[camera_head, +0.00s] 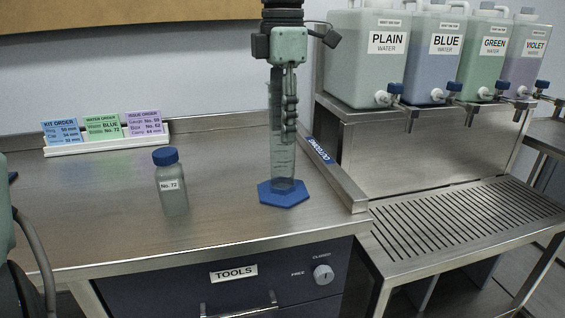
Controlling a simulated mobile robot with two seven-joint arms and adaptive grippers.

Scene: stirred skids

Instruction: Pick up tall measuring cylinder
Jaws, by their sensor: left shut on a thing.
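The tall measuring cylinder (283,165) is clear and graduated, with a blue hexagonal base (285,193). It stands upright at the right part of the steel counter (225,215). Its base looks to be on or very close to the counter top; I cannot tell if there is a gap. My left gripper (286,132) comes down from above and is shut on the cylinder's upper part. Its fingers hide much of that part and the cylinder's rim. My right gripper is not in view.
A blue-capped bottle (172,185) labelled No. 72 stands left of the cylinder. Order cards (103,128) sit in a white holder at the back. A raised steel edge (338,180) runs right of the cylinder. Water containers (368,65) with taps stand above a slotted drain shelf (470,225).

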